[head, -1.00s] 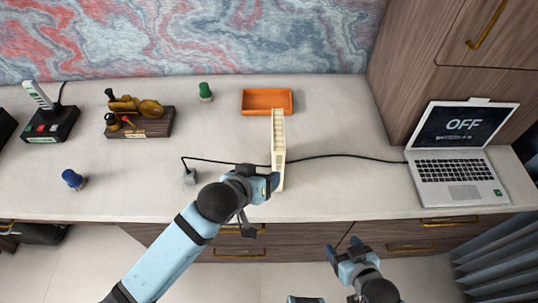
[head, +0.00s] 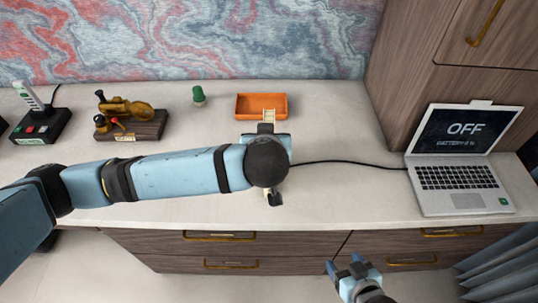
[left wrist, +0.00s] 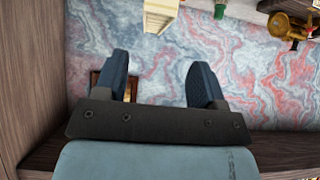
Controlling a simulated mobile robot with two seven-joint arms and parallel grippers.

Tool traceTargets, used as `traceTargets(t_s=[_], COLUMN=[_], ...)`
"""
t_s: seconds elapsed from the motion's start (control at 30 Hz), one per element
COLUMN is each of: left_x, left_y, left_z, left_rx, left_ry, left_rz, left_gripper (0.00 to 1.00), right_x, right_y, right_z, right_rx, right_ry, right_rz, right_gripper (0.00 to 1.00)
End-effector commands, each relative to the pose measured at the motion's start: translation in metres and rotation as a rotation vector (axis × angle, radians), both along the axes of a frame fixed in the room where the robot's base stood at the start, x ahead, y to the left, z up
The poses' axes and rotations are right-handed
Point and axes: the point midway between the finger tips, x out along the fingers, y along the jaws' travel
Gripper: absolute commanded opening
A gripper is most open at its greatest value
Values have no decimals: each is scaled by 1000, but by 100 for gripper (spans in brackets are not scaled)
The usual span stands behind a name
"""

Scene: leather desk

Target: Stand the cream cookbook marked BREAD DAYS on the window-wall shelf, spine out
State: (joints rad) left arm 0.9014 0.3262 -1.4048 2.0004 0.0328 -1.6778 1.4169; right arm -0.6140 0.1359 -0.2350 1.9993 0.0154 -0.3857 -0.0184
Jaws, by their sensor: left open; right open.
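A narrow cream thing, likely the cookbook (head: 268,117), is on the desk just in front of the orange tray. My left arm hides most of it, and I cannot read any lettering. A cream ribbed piece (left wrist: 160,12) shows at the top of the left wrist view. My left gripper (left wrist: 160,66) is open there, with nothing between its fingers and the cream piece beyond them. In the head view its fingers are mostly hidden under the wrist. My right gripper (head: 345,264) is open and empty, low in front of the drawers. The window-wall shelf is not recognisable in either view.
An orange tray (head: 260,106), a green-topped stamp (head: 198,95), a brass model on a wooden base (head: 130,124) and a black switch box (head: 38,127) stand along the back. An open laptop (head: 464,165) is at the right by a wooden cabinet (head: 427,75). A cable (head: 345,161) crosses the desk.

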Motion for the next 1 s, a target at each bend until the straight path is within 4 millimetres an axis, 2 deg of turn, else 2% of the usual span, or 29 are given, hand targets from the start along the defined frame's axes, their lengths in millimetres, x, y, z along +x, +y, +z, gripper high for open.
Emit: traceTargets(t_s=[0.1,0.43,0.7,1.0], left_x=[20,44,76,81], left_y=[0,-2,-6,-6], left_z=[-13,-30,-51,-56], left_rx=[3,0,1,-2], left_ry=[-1,-1,-1,1], left_rz=[0,0,-2,-2], left_gripper=[64,64,64,64], right_x=[0,0,-1,-1], right_y=[-1,-2,-1,-1], right_z=[1,1,5,6], right_rx=[-3,-7,-6,-7], right_ry=[-1,0,-4,-2], right_rz=[-1,1,4,5], right_gripper=[66,66,66,66])
